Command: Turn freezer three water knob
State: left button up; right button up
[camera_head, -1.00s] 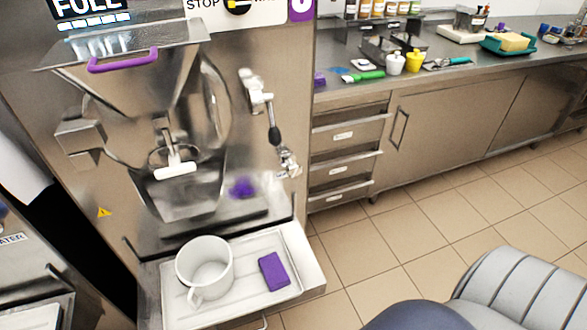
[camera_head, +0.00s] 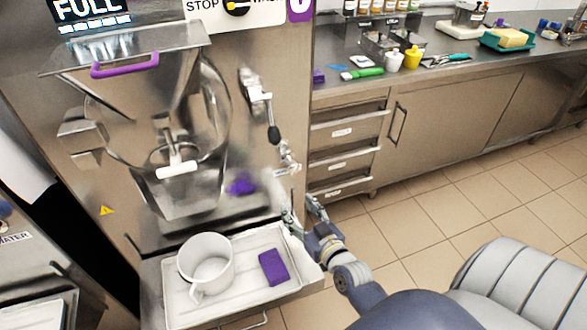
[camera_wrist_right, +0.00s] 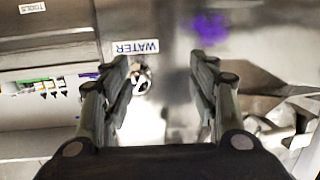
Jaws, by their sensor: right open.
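The water knob (camera_head: 287,153) is a small metal valve on the right side of the steel freezer front (camera_head: 120,185). In the right wrist view, a white WATER label (camera_wrist_right: 136,47), upside down, is beside the round metal knob (camera_wrist_right: 142,80). My right gripper (camera_head: 301,203) is below the knob, at the freezer's right edge, with its fingers pointing up. In the wrist view, its open, empty fingers (camera_wrist_right: 160,88) frame the knob, which appears closer to the left finger. I cannot tell how far off it is. My left gripper is out of view.
A lever with a black handle (camera_head: 274,133) hangs above the knob. A white tray (camera_head: 240,303) below holds a white pitcher (camera_head: 217,251) and a purple sponge (camera_head: 273,267). The hopper (camera_head: 135,80) is at left.

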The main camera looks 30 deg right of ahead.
aim_at(294, 171)
jog(key=d+r+m+t+h, duration=0.1)
jog(key=d+r+h, duration=0.1)
jog(key=d+r, duration=0.15)
jog(key=x, duration=1.1)
jog(key=shift+w+a+r+p, duration=0.1)
jog(key=shift+a+r+p, duration=0.15)
jog(key=shift+p, duration=0.05)
jog(key=shift+c, duration=0.3)
jog(key=c, duration=1)
